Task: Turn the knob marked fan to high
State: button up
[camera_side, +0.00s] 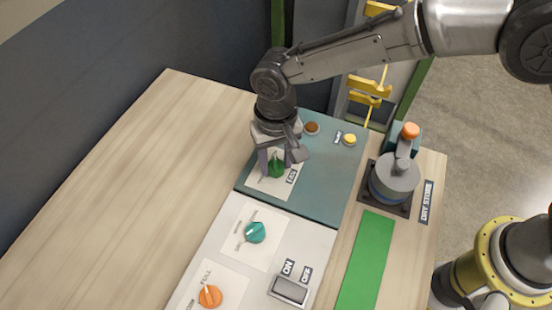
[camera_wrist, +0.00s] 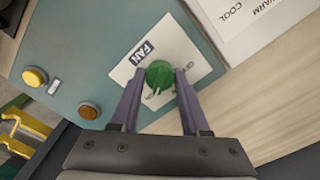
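The green knob (camera_side: 276,168) sits on a white card (camera_side: 262,186) beside the label FAN (camera_side: 292,176), on the teal panel. In the wrist view the knob (camera_wrist: 159,74) has pale marks at its lower edge, and the card's lettering is partly covered by my fingers. My gripper (camera_wrist: 160,72) is down at the knob, with one finger on each side of it. The fingertips are very close to the knob's sides; I cannot tell whether they touch it. In the side view my gripper (camera_side: 276,163) partly hides the knob.
On the teal panel are a brown button (camera_side: 312,128) and a yellow button (camera_side: 349,139). The white panel holds a teal knob (camera_side: 256,232), an orange knob (camera_side: 210,296) and an ON/OFF rocker switch (camera_side: 290,290). A grey device (camera_side: 395,178) stands right. Bare wood lies left.

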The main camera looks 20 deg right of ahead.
aim_at(276, 162)
jog(key=o, duration=0.4)
jog(key=shift+c, duration=0.2)
notch_tip(276, 162, up, 14)
jog(key=shift+f, duration=0.1)
dwell(0.6)
